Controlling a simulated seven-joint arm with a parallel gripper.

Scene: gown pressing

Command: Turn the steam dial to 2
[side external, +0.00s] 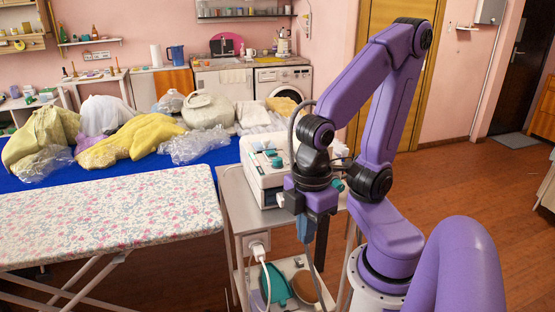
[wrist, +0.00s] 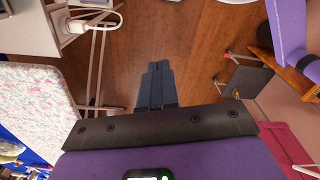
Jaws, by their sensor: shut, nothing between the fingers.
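The white steam unit (side external: 262,178) with teal parts sits on a grey metal cart (side external: 228,190), partly behind my wrist in the side view. A small teal round part (side external: 276,163) shows on its top; I cannot tell whether it is the steam dial, and no number is readable. My gripper (side external: 320,262) hangs in front of the cart, pointing down, apart from the unit. In the wrist view its dark fingers (wrist: 155,72) are together and empty, over the wooden floor.
A floral ironing board (side external: 110,215) stands to the left. A white plug and cable (side external: 262,254) hang at the cart's front, also seen in the wrist view (wrist: 78,24). A teal iron-like object (side external: 276,284) lies on the lower shelf. Bagged garments (side external: 130,142) cover the blue table behind.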

